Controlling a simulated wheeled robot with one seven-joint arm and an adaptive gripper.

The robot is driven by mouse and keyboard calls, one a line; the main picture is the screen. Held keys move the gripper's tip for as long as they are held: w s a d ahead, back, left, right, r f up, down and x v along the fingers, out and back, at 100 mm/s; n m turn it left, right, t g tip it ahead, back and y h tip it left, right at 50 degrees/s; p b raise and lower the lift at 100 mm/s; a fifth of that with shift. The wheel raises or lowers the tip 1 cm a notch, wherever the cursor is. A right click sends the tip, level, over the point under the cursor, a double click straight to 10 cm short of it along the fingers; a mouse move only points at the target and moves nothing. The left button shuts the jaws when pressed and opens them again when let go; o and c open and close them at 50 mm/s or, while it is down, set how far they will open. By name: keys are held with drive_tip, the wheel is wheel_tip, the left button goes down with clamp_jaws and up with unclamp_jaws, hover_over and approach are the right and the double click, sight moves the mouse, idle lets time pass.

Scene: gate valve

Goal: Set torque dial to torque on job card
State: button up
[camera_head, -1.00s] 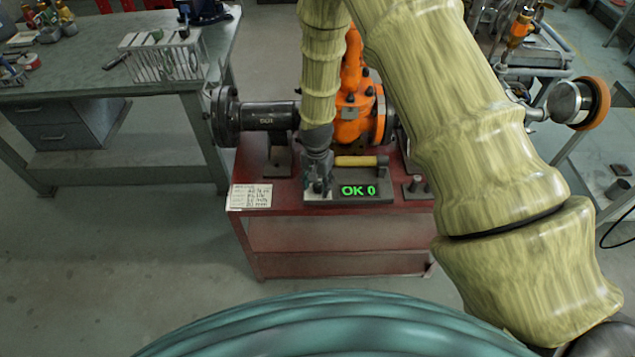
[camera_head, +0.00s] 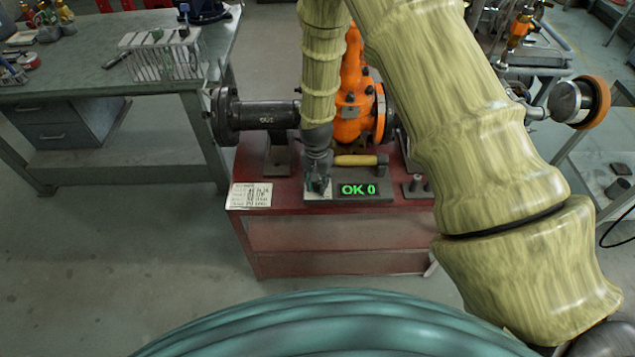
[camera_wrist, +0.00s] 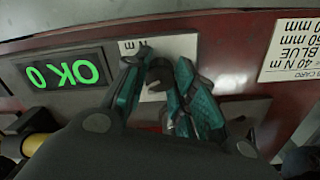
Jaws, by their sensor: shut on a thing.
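The job card (camera_head: 250,196) lies flat at the left front of the red cart top. In the wrist view the card (camera_wrist: 291,52) is upside down and partly cut off, and a "40 N m" line shows. My gripper (camera_head: 318,188) points down over a light dial plate (camera_wrist: 185,46) marked "N m". In the wrist view its teal fingers (camera_wrist: 160,78) are shut around the small dark torque dial (camera_wrist: 159,72). The fingers hide most of the dial, so its setting cannot be read. The display (camera_head: 358,190) beside it glows green with "OK 0".
A tool with a yellow handle (camera_head: 355,160) lies right behind the display. The orange valve (camera_head: 352,122) with its dark flanged pipe (camera_head: 265,116) stands behind on the red cart (camera_head: 300,232).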

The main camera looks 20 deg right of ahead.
drive_tip(key=n, duration=0.8)
drive_tip(key=shift+n, duration=0.4)
drive_tip(key=n, duration=0.4)
drive_tip(key=shift+n, duration=2)
drive_tip(key=o, duration=1.1)
drive_tip(key=shift+d, duration=0.1)
drive_tip(key=shift+c, duration=0.2)
drive_tip(key=shift+r, duration=0.15)
